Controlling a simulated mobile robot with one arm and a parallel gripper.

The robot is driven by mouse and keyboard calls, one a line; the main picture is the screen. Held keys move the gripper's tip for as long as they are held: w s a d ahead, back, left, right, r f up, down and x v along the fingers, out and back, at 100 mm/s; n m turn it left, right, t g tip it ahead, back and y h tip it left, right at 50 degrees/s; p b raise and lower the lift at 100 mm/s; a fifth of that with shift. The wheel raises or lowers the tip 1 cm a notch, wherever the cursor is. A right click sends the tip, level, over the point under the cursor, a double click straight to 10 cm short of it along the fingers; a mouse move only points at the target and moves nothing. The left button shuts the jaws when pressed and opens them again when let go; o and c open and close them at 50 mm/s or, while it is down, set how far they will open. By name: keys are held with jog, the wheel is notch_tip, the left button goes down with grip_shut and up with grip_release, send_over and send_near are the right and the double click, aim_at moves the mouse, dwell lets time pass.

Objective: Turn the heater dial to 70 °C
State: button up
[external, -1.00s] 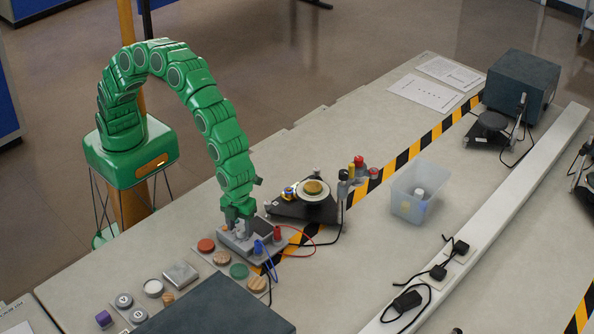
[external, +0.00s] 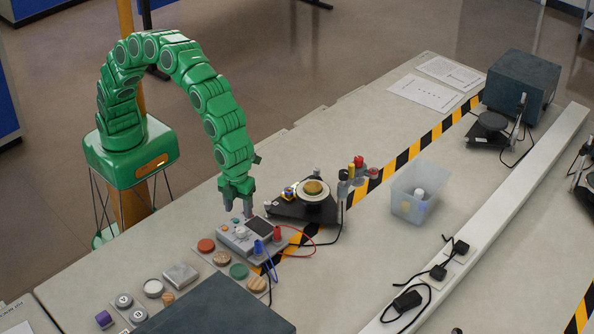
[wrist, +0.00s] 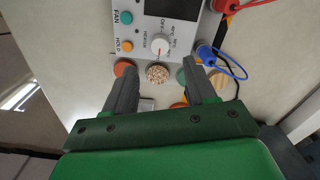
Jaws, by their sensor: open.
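The grey control box (external: 238,241) sits on the bench below my gripper (external: 238,212). The wrist view shows the box's panel (wrist: 146,16) with FAN, HOLD and HEATER labels. The heater dial (wrist: 160,44) is a round white knob with a small red mark; temperature markings and OFF are printed around it. The mark's exact setting is too small to read surely. In the wrist view my gripper (wrist: 160,70) has its fingers apart, with the dial beyond the gap between the tips. Nothing is held. In the external view the fingers hang above the box, apart from it.
Blue and red leads plug into the box's right side. Several coloured discs (external: 206,245) lie in front of it. A black apparatus with a round plate (external: 313,188) stands behind right. A dark slab (external: 215,308) lies at the front. A clear bin (external: 407,207) stands farther right.

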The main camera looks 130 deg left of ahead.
aim_at(240, 230)
jog(key=n, duration=0.7)
jog(key=shift+n, duration=0.3)
jog(key=shift+f, duration=3.9)
jog(key=shift+c, duration=0.3)
grip_shut()
jog(key=shift+n, duration=0.6)
